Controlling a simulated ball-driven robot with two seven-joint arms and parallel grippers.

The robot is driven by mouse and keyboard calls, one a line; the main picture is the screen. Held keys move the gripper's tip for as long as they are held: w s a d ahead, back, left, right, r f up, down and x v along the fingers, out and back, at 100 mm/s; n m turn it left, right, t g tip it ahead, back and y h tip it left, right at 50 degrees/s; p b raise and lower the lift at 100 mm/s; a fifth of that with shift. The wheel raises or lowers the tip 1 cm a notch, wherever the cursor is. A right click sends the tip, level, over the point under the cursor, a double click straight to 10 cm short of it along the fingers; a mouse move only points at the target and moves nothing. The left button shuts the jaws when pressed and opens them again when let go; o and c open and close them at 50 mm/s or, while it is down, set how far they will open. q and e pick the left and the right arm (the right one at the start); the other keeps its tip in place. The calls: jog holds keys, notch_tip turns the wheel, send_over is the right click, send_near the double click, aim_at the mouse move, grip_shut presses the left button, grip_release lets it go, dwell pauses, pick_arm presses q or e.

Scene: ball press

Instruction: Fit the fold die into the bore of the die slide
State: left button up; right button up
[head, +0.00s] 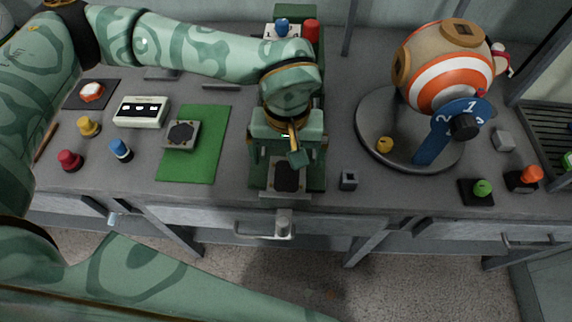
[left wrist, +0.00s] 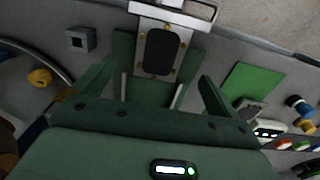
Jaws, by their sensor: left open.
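The die slide (head: 302,188) is a pale grey plate with a dark rounded bore (head: 286,175) and a front handle, at the front of the green press. It shows at the top of the left wrist view (left wrist: 182,52), the bore dark. A grey square block with a dark octagonal face, seemingly the fold die (head: 182,135), lies on the green mat to the left. My left gripper (head: 286,158) is over the press behind the bore. Its fingers, apart in the left wrist view (left wrist: 158,78), are open with nothing seen between them. My right gripper is out of view.
The green mat (head: 207,165) is otherwise clear. A small grey cube with a dark hole (head: 348,180) stands right of the slide. A round base (head: 375,125) bears a large orange-and-white ball. Coloured knobs and a white box (head: 141,112) stand at left.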

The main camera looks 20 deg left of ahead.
pick_arm(q)
notch_tip(320, 180, up, 9)
jog(key=p, duration=0.1)
jog(key=shift+r+p, duration=0.2)
jog(key=shift+p, duration=0.1)
